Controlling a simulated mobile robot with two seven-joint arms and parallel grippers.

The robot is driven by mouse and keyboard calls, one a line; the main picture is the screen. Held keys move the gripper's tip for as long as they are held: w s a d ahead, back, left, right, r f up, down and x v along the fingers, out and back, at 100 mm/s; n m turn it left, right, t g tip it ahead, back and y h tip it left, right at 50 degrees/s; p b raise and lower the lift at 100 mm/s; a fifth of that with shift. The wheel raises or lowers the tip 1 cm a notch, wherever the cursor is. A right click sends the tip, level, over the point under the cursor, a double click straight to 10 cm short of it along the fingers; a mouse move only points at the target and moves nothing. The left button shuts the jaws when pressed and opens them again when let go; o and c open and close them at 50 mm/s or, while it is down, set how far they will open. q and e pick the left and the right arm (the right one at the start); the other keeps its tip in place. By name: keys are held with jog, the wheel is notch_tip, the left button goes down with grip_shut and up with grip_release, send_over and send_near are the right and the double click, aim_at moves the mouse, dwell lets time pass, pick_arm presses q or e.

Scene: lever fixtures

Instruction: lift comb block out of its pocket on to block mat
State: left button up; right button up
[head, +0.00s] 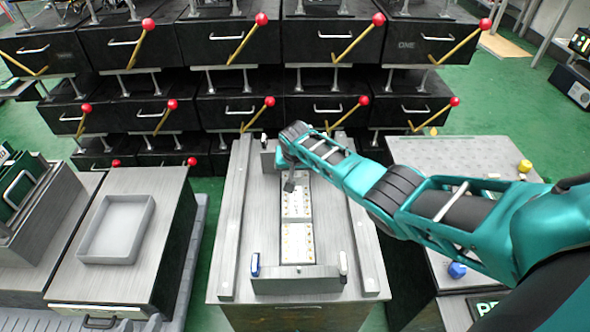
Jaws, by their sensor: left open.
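My left gripper (289,184) is at the end of the teal and black arm that reaches in from the right. It is open and small in view, over the far part of the middle bench, beside a pale plate (297,205) with small yellowish dots. A second dotted pale plate (298,243) lies nearer in the same line. I cannot tell which piece is the comb block, or whether the gripper touches anything. A dark mat with light lettering (487,304) shows partly at the lower right; I cannot tell whether it is the block mat. My right gripper is not in view.
The middle bench has raised rails (235,215) and a front bar (299,280) with upright ends. A shallow grey tray (90,255) sits on the left bench. A perforated bench at right holds a blue knob (457,270) and a yellow knob (525,166). Black drawer units with red-balled levers (262,19) stand behind.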

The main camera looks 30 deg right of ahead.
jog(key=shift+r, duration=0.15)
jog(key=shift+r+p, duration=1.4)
jog(key=shift+p, duration=0.25)
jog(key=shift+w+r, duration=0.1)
